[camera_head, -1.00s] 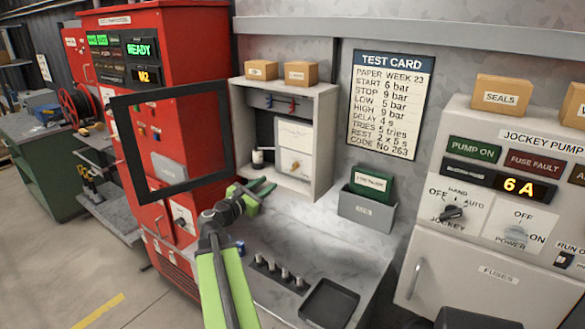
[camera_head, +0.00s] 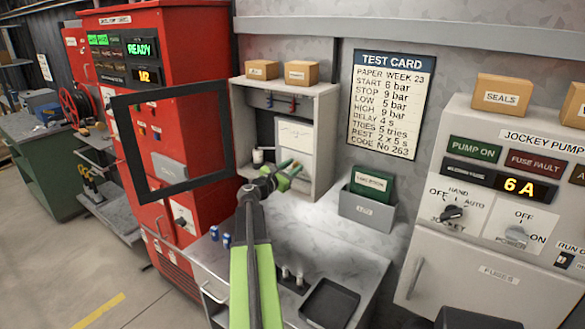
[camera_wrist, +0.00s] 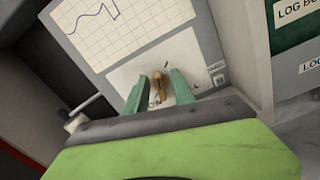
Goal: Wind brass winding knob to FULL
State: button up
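The brass winding knob (camera_wrist: 157,83) sits on the pale lower plate (camera_wrist: 125,78) of a chart recorder in the wrist view. It appears upright in the picture, with a small dark mark near its lower end. My gripper (camera_wrist: 160,88) has its green fingers spread, one on each side of the knob, with gaps visible. I cannot tell how far the fingertips are from the plate. In the head view my gripper (camera_head: 291,166) is in front of the recorder (camera_head: 295,135) inside the grey cabinet (camera_head: 325,125), and hides the knob. I cannot read a FULL mark.
The cabinet's side walls stand close around the recorder. A green log book (camera_head: 371,183) in a grey holder (camera_head: 368,208) stands at right. A black tray (camera_head: 329,303) lies on the bench (camera_head: 335,245). A black open frame (camera_head: 127,150) is at left.

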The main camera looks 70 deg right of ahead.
grip_shut()
jog(key=shift+m, duration=0.3)
jog(key=m, duration=0.4)
jog(key=shift+s+a+f+m, duration=0.1)
jog(key=shift+s+f+m, duration=0.05)
jog(key=shift+m, duration=0.15)
jog(key=m, duration=0.5)
jog(key=shift+s+f+b, duration=0.15)
jog(key=shift+b, duration=0.15)
jog(key=m, duration=0.6)
jog(key=shift+f+m, duration=0.25)
jog(key=shift+m, duration=0.15)
jog(key=m, duration=0.6)
jog(key=shift+f+b, duration=0.2)
jog(key=shift+b, duration=0.2)
